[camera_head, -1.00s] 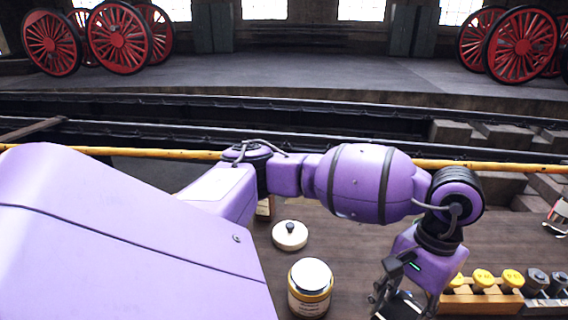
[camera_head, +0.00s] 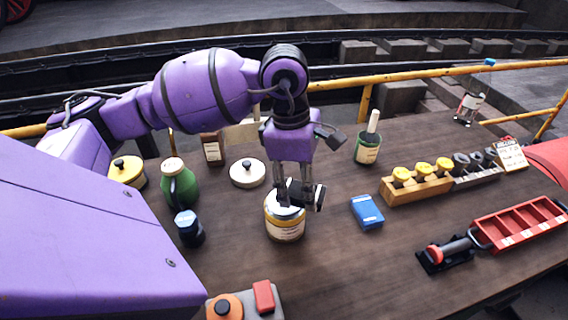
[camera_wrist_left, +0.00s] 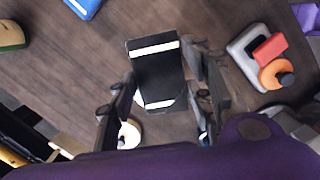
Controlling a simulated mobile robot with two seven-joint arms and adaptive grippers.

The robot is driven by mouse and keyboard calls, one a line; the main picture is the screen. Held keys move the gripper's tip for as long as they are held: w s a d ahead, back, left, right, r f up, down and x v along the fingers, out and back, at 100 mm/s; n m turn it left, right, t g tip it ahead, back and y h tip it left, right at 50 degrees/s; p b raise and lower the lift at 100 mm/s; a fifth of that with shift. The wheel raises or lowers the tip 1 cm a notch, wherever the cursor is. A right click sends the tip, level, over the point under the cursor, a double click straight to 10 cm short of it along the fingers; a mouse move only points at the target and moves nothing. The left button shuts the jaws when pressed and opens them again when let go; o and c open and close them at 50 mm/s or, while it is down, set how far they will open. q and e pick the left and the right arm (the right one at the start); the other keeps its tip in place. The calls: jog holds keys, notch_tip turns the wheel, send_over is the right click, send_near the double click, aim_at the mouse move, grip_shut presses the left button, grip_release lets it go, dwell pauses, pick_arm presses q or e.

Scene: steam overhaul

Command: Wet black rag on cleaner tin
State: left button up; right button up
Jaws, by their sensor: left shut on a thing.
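The cleaner tin (camera_head: 285,228) is a round cream jar with a yellow band and a label, upright on the wooden bench. My left gripper (camera_head: 300,190) points down at the tin's top and is shut on the black rag (camera_head: 306,196), a dark block with white bands. In the left wrist view the rag (camera_wrist_left: 157,78) sits between the two fingers (camera_wrist_left: 160,98) and hides most of the tin below. Whether the rag touches the tin's top I cannot tell. My right gripper is not in view.
A cream lid (camera_head: 247,173) with a dark knob lies behind the tin. A green jug (camera_head: 179,187) and dark jar (camera_head: 189,230) stand left. A blue box (camera_head: 367,212), a wooden rack (camera_head: 415,189) and a red tray (camera_head: 518,222) are right.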

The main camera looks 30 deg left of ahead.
aim_at(286, 177)
pick_arm(q)
jog(key=n, duration=0.2)
jog(key=a+r+n, duration=0.1)
jog(key=n, duration=0.2)
jog(key=a+n+t+y, duration=0.1)
jog(key=n, duration=0.2)
jog(key=shift+w+a+r, duration=0.2)
jog(key=shift+a+r, duration=0.05)
jog(key=shift+r, duration=0.05)
jog(key=n, duration=0.2)
jog(key=a+n, duration=0.1)
jog(key=n, duration=0.1)
jog(key=shift+a+r, duration=0.1)
jog(key=shift+r, duration=0.3)
jog(key=n, duration=0.2)
jog(key=shift+w+a+r+n+y, duration=0.1)
jog(key=shift+a+r+n+y, duration=0.05)
jog(key=shift+a+n+y, duration=0.2)
jog(key=shift+f, duration=0.75)
notch_tip(286, 177, down, 4)
jog(key=shift+r+b, duration=0.2)
jog(key=shift+b, duration=0.75)
jog(key=shift+f, duration=0.4)
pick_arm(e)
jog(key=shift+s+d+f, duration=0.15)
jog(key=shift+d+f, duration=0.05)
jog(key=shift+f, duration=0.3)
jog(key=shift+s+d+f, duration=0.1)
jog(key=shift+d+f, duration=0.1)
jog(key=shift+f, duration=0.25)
